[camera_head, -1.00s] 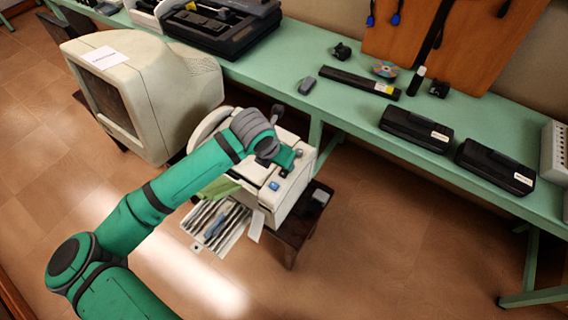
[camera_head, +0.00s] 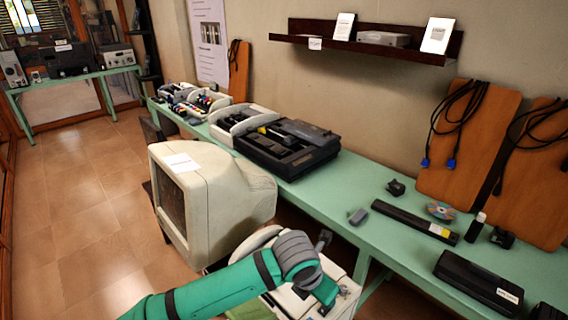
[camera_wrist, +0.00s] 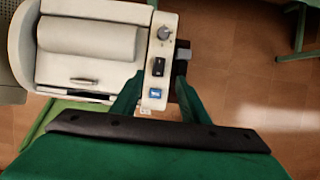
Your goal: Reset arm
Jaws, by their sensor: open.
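My green gripper (camera_head: 328,290) is over the control panel side of a beige machine (camera_head: 343,300) at the bottom of the head view. In the wrist view my gripper (camera_wrist: 158,92) shows two green fingers, apart, with nothing held between them. The machine's panel (camera_wrist: 157,58), with a grey knob, a black switch and a blue button, shows between and beyond the fingers. I cannot tell whether a finger touches it. My arm reaches in from the bottom of the head view, still stretched out over the machine.
A bulky beige monitor (camera_head: 205,200) stands left of my gripper. A long green table (camera_head: 330,200) runs along the wall, with a black open device (camera_head: 288,148) and black cases (camera_head: 478,283) on it. Tiled floor (camera_head: 85,230) is free at the left.

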